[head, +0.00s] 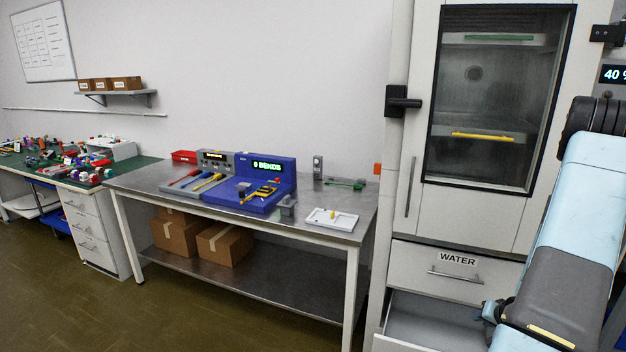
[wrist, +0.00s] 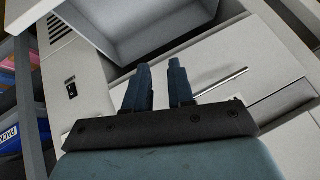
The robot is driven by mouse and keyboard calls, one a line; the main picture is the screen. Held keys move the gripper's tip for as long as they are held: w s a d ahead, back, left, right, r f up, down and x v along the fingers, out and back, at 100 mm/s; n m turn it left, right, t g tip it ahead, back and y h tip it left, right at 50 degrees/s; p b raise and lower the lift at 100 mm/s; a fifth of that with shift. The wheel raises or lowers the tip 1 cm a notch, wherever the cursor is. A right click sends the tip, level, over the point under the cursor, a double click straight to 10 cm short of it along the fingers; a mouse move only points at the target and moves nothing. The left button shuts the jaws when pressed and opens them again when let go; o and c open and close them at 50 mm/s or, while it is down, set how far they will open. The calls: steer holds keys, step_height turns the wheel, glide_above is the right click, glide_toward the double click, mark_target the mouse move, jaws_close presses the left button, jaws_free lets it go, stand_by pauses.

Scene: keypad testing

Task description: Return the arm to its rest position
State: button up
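My arm (head: 575,230) reaches down along the right side of the head view, with a pale blue and grey casing. My gripper (head: 490,310) is low at the right, by the open lower drawer (head: 415,325) of the white cabinet; its fingers are mostly hidden there. In the wrist view, my gripper (wrist: 160,68) shows two dark fingers with a gap between them and nothing held. A pale cabinet front with a metal bar handle (wrist: 222,80) lies beyond the fingers, and the open drawer (wrist: 140,25) shows at the top.
The drawer labelled WATER (head: 455,265) above the open one is shut. A glass-fronted cabinet door (head: 500,100) stands above it. A metal table (head: 140,182) with a blue keypad device (head: 265,175) and a white tray (head: 345,222) stands left. The floor at the lower left is clear.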

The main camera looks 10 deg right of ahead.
steer(key=w+a+r+n+g+h, duration=0.1)
steer(key=w+a+r, duration=0.15)
steer(key=r, duration=0.65)
steer(key=w+a+r+n+g+h, duration=0.1)
steer(key=w+a+r, duration=0.15)
steer(key=r, duration=0.55)
steer(key=s+a+r+n, duration=0.2)
steer(key=s+a+r, duration=0.1)
steer(key=a+r, duration=0.85)
steer(key=s+a+r+n+y, duration=0.1)
steer(key=s+a+r, duration=0.7)
steer(key=s+a, duration=0.1)
steer(key=s+a+r+n+y, duration=0.2)
steer(key=s+a+r, duration=0.6)
steer(key=s, duration=0.3)
steer(key=shift+a+n, duration=0.3)
steer(key=shift+a, duration=0.6)
